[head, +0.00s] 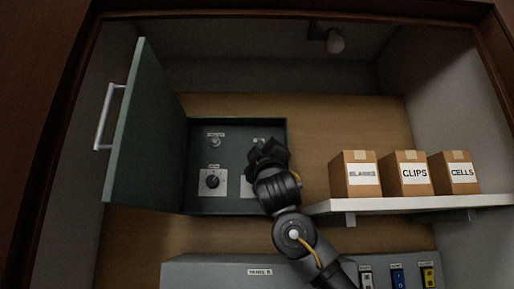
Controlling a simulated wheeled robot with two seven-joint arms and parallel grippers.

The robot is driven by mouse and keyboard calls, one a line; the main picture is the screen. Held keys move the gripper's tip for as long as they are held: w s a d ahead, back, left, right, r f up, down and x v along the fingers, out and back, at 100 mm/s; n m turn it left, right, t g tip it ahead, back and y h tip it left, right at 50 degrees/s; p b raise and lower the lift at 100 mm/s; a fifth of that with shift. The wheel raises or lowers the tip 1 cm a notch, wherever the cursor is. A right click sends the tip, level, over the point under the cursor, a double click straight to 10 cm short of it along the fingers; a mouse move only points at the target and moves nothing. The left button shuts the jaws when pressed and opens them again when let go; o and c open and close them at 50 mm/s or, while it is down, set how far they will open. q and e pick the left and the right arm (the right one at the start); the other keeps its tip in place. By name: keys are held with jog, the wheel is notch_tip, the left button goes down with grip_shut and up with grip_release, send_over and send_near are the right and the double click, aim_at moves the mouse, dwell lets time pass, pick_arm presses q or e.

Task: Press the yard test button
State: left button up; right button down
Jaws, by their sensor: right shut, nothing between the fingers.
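A dark green box (200,202) is mounted on the wooden back wall, its door (150,130) swung open to the left. Inside it, a small round fitting (215,142) sits under a label, with a black knob (212,181) on a pale plate below. A second pale plate (246,187) is partly covered by my right arm. The yard test button cannot be picked out; labels are too small to read. My right gripper (266,152) is shut and empty, in front of the box's right half, hiding what is behind it. My left gripper is out of view.
A white shelf (410,204) at the right holds three cardboard boxes, including one marked CLIPS (408,172). A grey panel (215,272) with coloured switches stands below. The door handle (105,117) juts left. A lamp (335,42) hangs above; the wall above the box is clear.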

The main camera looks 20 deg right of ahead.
jog(key=shift+w, duration=0.15)
dwell(0.6)
jog(key=shift+s+a+b, duration=0.2)
jog(key=shift+s+b, duration=0.5)
jog(key=shift+s, duration=0.05)
